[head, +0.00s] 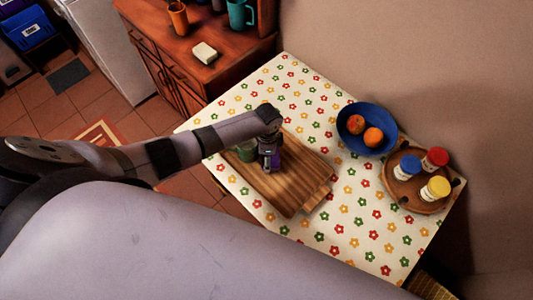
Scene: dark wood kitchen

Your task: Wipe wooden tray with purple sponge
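The wooden tray (291,193) lies flat on the flower-patterned table, slanted, with a handle at its lower right end. My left gripper (270,165) points down over the tray's upper part. A purple patch, the purple sponge (277,160), shows right at its fingers, which look closed on it. Most of the sponge is hidden by the gripper, and I cannot tell whether it touches the tray. A green item (246,151) is beside the gripper at the tray's upper left, partly covered by my arm. My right gripper is not in view.
A blue bowl (379,118) with orange-red fruit stands right of the tray. A round wooden holder (404,191) with several lidded jars is farther right. The table (300,88) is clear above the tray. A wooden cabinet (205,75) with cups stands behind at the left.

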